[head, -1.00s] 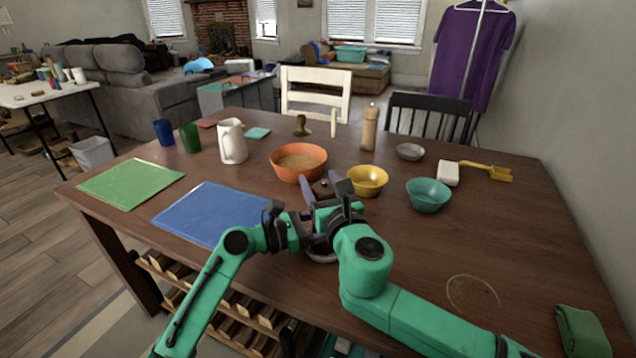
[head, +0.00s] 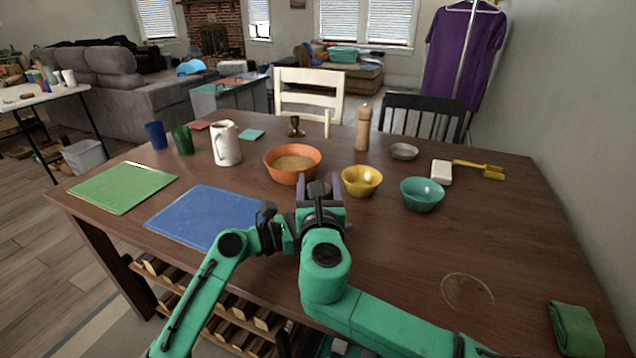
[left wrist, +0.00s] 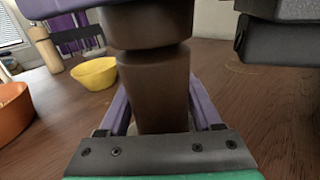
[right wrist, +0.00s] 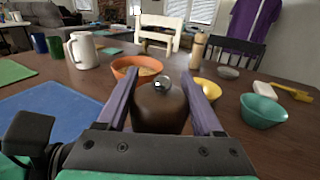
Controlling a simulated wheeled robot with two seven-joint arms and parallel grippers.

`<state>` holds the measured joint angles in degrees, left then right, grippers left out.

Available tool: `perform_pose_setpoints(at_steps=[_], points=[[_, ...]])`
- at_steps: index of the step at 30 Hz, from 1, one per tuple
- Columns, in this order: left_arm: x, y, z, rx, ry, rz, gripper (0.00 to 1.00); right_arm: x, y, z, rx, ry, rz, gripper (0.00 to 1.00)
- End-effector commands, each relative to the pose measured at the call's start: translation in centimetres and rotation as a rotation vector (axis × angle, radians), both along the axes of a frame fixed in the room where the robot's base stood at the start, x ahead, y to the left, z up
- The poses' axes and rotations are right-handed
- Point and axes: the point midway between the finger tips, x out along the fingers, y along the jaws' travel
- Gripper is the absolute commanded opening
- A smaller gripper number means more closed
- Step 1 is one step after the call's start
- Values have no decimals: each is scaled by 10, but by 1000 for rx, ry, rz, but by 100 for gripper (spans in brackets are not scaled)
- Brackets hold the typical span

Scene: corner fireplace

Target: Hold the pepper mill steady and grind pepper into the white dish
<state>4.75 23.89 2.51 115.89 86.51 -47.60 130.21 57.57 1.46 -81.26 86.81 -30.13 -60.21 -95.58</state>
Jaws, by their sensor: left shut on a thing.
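The pepper mill (right wrist: 160,108) is dark brown with a silver knob on its domed top, and stands upright. In the head view only its top (head: 319,188) shows, behind my right gripper. My left gripper (left wrist: 158,95) is shut on the mill's body, one finger on each side. My right gripper (right wrist: 160,85) is open, its purple fingers on either side of the mill's head with narrow gaps. In the head view it covers most of the left gripper. The white dish is almost wholly hidden under the grippers; a pale sliver, perhaps its rim (head: 348,228), shows beside them.
An orange bowl (head: 293,177) stands just behind the grippers, with a yellow bowl (head: 362,190) and teal bowl (head: 422,205) to the right. A wooden mill-shaped object (head: 363,128) stands farther back. A blue mat (head: 200,215) lies left. The front right table is mostly clear.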

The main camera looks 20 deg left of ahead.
Motion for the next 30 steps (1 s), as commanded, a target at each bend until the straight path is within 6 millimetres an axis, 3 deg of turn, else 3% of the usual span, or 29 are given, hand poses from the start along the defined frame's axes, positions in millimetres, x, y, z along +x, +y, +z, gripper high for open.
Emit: perform_pose_setpoints(at_steps=[1,2,14,17,24,30], points=[[0,-1,1,-1,-2,-2,0,0,0,-1,-1,2,0,86],[0,-1,1,-1,-2,-1,0,0,0,-1,-1,2,0,98],[0,0,1,0,-1,0,0,-7,-2,-1,0,1,2,98],[0,0,0,0,-1,1,0,-24,-9,-1,2,2,3,98],[0,0,0,-1,-1,1,0,-85,-33,-1,1,4,4,98],[0,0,0,-1,-1,1,0,-110,-43,-1,-1,3,1,98]])
